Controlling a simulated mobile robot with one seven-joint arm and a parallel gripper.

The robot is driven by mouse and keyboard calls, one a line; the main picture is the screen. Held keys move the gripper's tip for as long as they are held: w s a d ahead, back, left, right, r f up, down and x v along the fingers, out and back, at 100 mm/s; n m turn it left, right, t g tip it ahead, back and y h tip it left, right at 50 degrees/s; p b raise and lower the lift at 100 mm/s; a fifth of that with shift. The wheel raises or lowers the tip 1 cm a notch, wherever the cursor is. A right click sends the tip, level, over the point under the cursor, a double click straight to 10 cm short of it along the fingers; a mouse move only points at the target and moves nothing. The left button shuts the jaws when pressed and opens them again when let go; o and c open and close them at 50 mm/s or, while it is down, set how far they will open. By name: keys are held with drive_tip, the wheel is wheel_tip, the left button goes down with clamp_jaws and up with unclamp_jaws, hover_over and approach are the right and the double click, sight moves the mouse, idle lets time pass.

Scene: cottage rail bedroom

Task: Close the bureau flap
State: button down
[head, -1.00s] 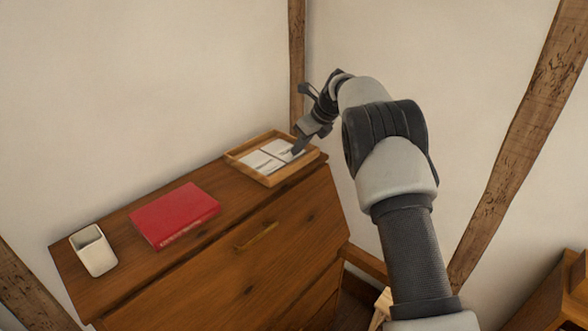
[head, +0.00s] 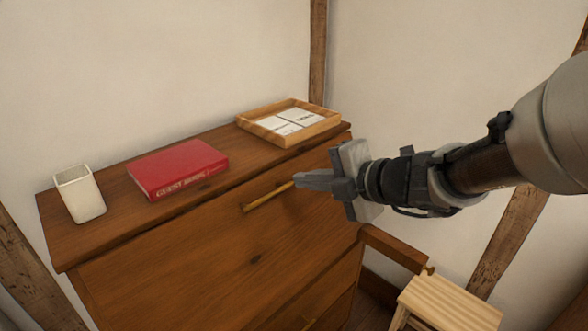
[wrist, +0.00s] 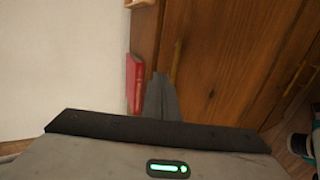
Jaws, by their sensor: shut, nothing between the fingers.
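The wooden bureau flap (head: 200,235) is up, forming the sloping front of the bureau below its top (head: 110,220). It looks flush along its upper edge, but I cannot tell whether a small gap is left. A brass bar handle (head: 262,198) sits near its upper edge. My gripper (head: 297,181) is shut and empty, its tips pointing left at the right end of the handle; I cannot tell whether they touch. In the wrist view the shut fingers (wrist: 160,95) lie over the upper edge area beside the handle (wrist: 176,62).
On the bureau top stand a white cup (head: 80,195), a red book (head: 178,170) and a wooden tray (head: 290,122) with papers. A wooden support arm (head: 395,248) sticks out at the right side. A light wooden stool (head: 450,305) stands at lower right.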

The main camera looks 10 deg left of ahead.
drive_tip(key=b, duration=0.4)
approach(258, 177)
drive_tip(key=x, duration=0.5)
drive_tip(key=shift+d+f, duration=0.1)
drive_tip(key=shift+f, duration=0.2)
drive_tip(key=shift+w+a+f, duration=0.2)
drive_tip(key=shift+w+a, duration=0.2)
drive_tip(key=shift+a, duration=0.1)
drive_tip(key=shift+a, duration=0.1)
drive_tip(key=shift+x, duration=0.85)
drive_tip(key=shift+r, duration=0.2)
drive_tip(key=shift+a, duration=0.1)
drive_tip(key=shift+r, duration=0.1)
